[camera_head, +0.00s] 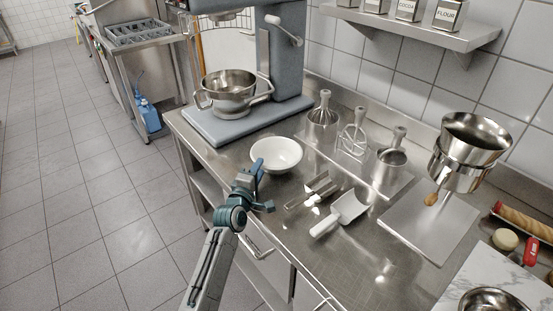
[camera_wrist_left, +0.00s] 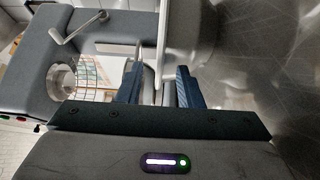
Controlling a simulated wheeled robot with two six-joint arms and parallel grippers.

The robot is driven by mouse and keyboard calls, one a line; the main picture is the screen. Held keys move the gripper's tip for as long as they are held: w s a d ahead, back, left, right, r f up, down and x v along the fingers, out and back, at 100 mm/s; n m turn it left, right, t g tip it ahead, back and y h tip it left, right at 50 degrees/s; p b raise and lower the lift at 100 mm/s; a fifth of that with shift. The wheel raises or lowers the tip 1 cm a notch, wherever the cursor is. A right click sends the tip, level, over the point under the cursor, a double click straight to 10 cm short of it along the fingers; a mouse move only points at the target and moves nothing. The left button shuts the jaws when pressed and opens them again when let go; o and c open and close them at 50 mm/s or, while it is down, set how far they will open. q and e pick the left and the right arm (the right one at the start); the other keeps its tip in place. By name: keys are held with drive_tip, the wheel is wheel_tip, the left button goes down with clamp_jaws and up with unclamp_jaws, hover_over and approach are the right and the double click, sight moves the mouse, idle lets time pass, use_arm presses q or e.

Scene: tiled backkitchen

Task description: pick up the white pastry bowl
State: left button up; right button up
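The white pastry bowl (camera_head: 283,152) stands upright on the steel counter, in front of the mixer. My left gripper (camera_head: 256,173) is at the bowl's near left rim, and a blue finger overlaps the rim in the head view. In the left wrist view my left gripper (camera_wrist_left: 160,85) has its two blue fingers apart. The pale wall of the bowl (camera_wrist_left: 185,45) shows there with its rim edge between the fingers, and gaps seem to remain beside it. My right gripper is not in view.
The grey mixer (camera_head: 275,60) with its steel bowl (camera_head: 229,84) stands behind. A white scoop (camera_head: 345,209) and metal tools (camera_head: 314,189) lie to the right. Whisks and attachments in holders (camera_head: 352,140) stand further back. The counter's front edge is close to my left arm.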

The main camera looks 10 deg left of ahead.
use_arm(q)
drive_tip(key=shift+s, duration=0.1)
clamp_jaws()
drive_tip(key=shift+r, duration=0.1)
